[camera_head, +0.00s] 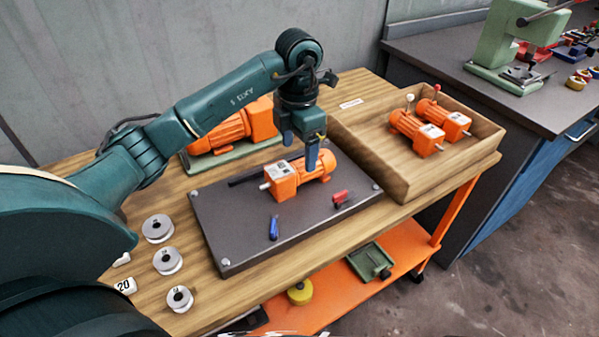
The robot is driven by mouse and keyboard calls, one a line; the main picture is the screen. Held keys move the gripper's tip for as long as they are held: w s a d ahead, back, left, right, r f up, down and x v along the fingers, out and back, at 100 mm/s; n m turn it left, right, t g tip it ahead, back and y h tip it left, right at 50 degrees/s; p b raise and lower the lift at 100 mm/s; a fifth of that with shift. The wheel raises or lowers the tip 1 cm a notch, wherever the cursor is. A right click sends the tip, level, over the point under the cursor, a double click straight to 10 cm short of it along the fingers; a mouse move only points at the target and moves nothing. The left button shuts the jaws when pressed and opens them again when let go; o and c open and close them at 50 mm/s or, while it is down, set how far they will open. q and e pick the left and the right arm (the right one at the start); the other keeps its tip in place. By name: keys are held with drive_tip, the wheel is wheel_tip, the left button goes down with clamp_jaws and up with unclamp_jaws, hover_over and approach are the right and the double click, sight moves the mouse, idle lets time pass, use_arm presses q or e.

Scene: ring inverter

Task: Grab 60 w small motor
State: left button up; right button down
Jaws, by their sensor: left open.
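An orange motor (285,184) with a pale label and a short shaft lies on a dark plate (235,225) on the wooden table. My left gripper (312,160) points down over this motor, open, with a blue finger in front of its ribbed body. Whether the finger touches the motor I cannot tell, and the far finger is mostly hidden. Two smaller orange motors, one (413,133) nearer and one (447,118) farther, lie in a wooden tray (400,180) at the right. Wattage markings are too small to read. My right gripper is not in view.
A large orange motor (225,132) on a green base stands behind my left arm. A green press (515,45) stands on another bench.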

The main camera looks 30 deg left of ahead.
sight(299, 163)
use_arm(q)
drive_tip(key=f, duration=0.6)
drive_tip(key=shift+w+a+f, duration=0.1)
drive_tip(key=shift+w+f, duration=0.1)
drive_tip(key=shift+w, duration=0.05)
clamp_jaws()
idle(0.6)
drive_tip(key=shift+w+r, duration=0.1)
drive_tip(key=shift+r, duration=0.1)
